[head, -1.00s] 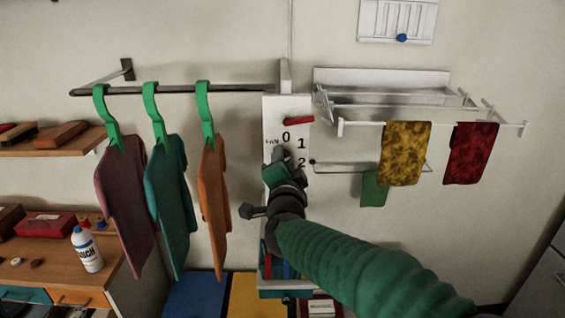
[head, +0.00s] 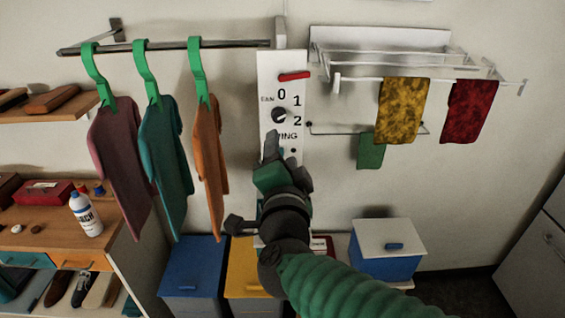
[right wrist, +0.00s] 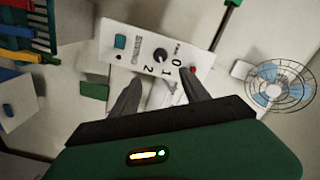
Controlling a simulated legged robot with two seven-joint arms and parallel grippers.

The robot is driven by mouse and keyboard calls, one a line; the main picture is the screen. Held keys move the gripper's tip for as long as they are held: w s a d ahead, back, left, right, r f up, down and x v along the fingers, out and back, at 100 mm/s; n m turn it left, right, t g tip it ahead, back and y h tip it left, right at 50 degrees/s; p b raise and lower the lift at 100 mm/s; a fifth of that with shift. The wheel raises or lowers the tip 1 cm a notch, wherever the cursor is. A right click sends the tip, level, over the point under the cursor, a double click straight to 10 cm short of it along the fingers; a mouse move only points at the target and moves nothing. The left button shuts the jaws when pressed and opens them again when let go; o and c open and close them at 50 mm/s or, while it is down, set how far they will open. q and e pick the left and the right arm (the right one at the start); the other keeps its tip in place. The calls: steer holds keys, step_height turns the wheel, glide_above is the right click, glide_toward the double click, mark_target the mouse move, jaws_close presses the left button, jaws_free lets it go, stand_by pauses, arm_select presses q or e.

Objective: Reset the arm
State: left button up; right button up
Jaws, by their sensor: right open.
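My right gripper (head: 281,146) is in front of the lower part of a white wall panel, below its dark knob (head: 280,115). The panel (head: 268,68) carries a red bar at its top, the marks 0, 1 and 2 and part of the word FAN. In the right wrist view my gripper's two fingers (right wrist: 160,95) stand apart with nothing between them, and the knob (right wrist: 160,55) shows beyond them, clear of the tips. My green right arm comes in from the lower right. My left gripper is not in view.
Shirts on green hangers hang from a rail (head: 165,47) at left. A drying rack (head: 400,75) with cloths is at right. Blue (head: 190,268), yellow and white-lidded bins stand below. A wooden shelf with a bottle (head: 86,215) is at left. A fan (right wrist: 281,82) shows in the wrist view.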

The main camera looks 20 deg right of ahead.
steer(key=shift+v, duration=1.2)
step_height(320, 180, down, 25)
steer(key=s+a+n+g+y, duration=0.1)
steer(key=s+n+g+y, duration=0.1)
steer(key=n+g+y, duration=0.7)
steer(key=s+d+f+n+g+h, duration=0.2)
steer(key=s+d+f+n+g, duration=0.1)
steer(key=s+f, duration=0.3)
steer(key=s+d+f+n+g+h, duration=0.2)
steer(key=s+d+f+n, duration=0.1)
steer(key=s+f, duration=0.4)
steer(key=shift+s+g, duration=0.35)
steer(key=shift+g, duration=0.05)
steer(key=shift+a+f, duration=0.1)
steer(key=shift+f, duration=0.05)
